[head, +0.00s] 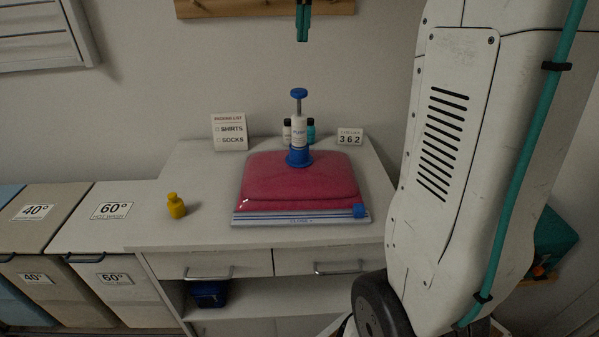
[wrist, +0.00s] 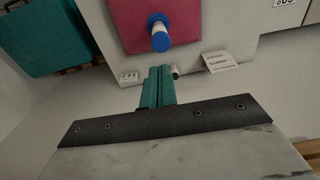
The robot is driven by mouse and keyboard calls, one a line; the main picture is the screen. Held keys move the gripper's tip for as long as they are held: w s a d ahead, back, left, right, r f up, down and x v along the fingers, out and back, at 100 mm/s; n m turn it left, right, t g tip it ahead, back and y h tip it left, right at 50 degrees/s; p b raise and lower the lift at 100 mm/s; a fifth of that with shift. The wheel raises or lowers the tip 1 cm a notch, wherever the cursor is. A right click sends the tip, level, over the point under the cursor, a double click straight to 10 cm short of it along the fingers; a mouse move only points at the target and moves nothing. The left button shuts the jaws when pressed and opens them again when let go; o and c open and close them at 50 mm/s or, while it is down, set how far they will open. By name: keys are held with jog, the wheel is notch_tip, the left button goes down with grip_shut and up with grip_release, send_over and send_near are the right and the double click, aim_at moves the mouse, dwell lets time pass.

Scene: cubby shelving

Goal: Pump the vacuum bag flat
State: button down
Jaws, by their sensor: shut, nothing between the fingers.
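The vacuum bag (head: 300,185) lies on the white cabinet top, red-pink and puffed up, with a striped zip edge along its front and a blue slider at the right end. A pump (head: 299,130) with a white barrel, blue base and blue knob (head: 299,93) stands upright on the bag's back part. Its rod shows between barrel and knob, so the handle is raised. My gripper (head: 303,38) is shut and empty, pointing down above the pump, clear of the knob. In the wrist view my green fingers (wrist: 158,88) are together, and the blue knob (wrist: 161,41) shows beyond them.
Two small bottles (head: 287,131) stand behind the pump. A packing list card (head: 229,132) and a number card (head: 350,137) stand at the back. Hampers (head: 97,219) stand at far left. A wooden rail (head: 230,8) is on the wall.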

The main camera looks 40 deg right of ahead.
aim_at(301, 91)
notch_tip(301, 91, up, 3)
jog(key=shift+s+r, duration=0.1)
dwell(0.3)
jog(key=f, duration=1.3)
jog(key=shift+w+a+f, duration=0.2)
jog(key=shift+w+f, duration=0.05)
jog(key=shift+f, duration=0.25)
jog(key=shift+f, duration=2.35)
jog(key=shift+s, duration=0.1)
